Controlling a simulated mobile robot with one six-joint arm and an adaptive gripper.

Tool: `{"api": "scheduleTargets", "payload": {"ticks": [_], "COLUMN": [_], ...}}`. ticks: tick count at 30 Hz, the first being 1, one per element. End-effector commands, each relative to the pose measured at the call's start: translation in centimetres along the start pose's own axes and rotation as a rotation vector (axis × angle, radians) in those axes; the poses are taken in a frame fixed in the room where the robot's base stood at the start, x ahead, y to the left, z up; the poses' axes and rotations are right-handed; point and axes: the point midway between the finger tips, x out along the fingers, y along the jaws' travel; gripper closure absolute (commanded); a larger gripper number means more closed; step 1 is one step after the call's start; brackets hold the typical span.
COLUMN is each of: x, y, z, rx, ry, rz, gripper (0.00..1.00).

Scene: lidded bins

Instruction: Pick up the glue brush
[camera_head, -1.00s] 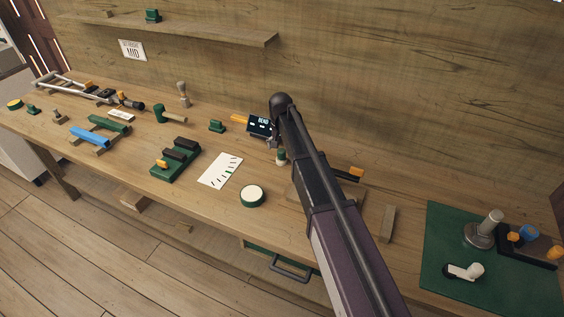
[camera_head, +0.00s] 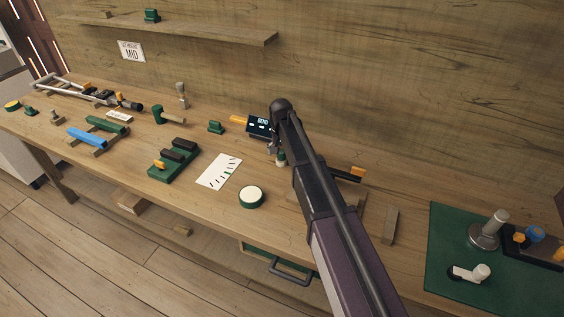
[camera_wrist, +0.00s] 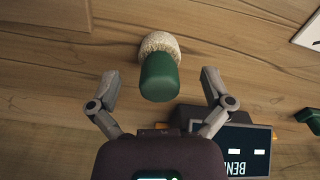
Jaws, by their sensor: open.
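A short brush (camera_wrist: 159,72) with a green handle and cream bristles appears in the wrist view, at the upper middle. It stands on the wooden bench and I take it to be the glue brush. In the head view the brush (camera_head: 281,159) is small and partly covered by my arm. My gripper (camera_wrist: 158,78) is open, with one finger on each side of the green handle in the picture. Gaps show on both sides, so neither finger visibly touches it. In the head view my gripper is mostly hidden behind my arm.
A dark display box (camera_head: 261,126) reading BEND stands close by the brush. A round white-topped pot (camera_head: 251,197), a marked white card (camera_head: 218,172) and a small green block (camera_head: 216,127) lie around on the bench. A green mat (camera_head: 450,245) with tools is at right.

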Motion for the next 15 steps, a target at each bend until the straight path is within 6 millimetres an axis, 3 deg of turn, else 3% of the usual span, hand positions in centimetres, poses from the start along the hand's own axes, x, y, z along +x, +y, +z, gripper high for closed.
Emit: {"api": "scheduleTargets", "payload": {"ticks": [6,15], "x": [2.1,3.0], "y": [0.1,0.1], "z": [-0.1,-0.1], "rx": [0.0,0.0], "ry": [0.0,0.0], "rz": [0.0,0.0], "gripper": [0.0,0.0]}}
